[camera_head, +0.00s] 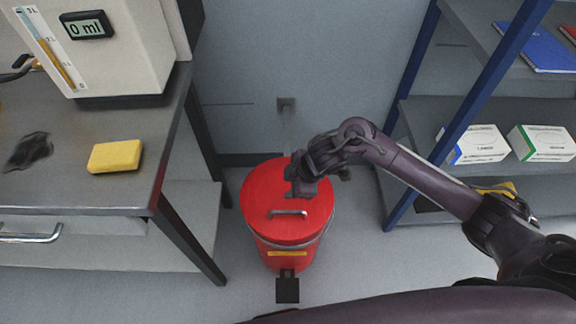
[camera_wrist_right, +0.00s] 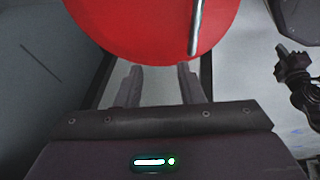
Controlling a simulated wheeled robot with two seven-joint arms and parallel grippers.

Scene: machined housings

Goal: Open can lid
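The red can (camera_head: 270,253) stands on the floor between the bench and the shelf. Its red lid (camera_head: 262,192) lies flat on it, shut, with a silver bar handle (camera_head: 287,212) near the front. A black pedal (camera_head: 287,289) juts from the base. My right gripper (camera_head: 298,186) is above the lid, behind the handle. In the right wrist view its two fingers (camera_wrist_right: 160,78) are apart with nothing between them; the handle (camera_wrist_right: 196,25) is beyond them, upper right. My left gripper is not in the head view; a dark jointed part (camera_wrist_right: 297,78) in the wrist view looks like it, too small to judge.
A metal bench (camera_head: 70,195) on the left carries a yellow sponge (camera_head: 115,156) and a white device (camera_head: 110,50). A blue-framed shelf (camera_head: 425,150) on the right holds white boxes (camera_head: 477,145). The wall is close behind the can; floor in front looks clear.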

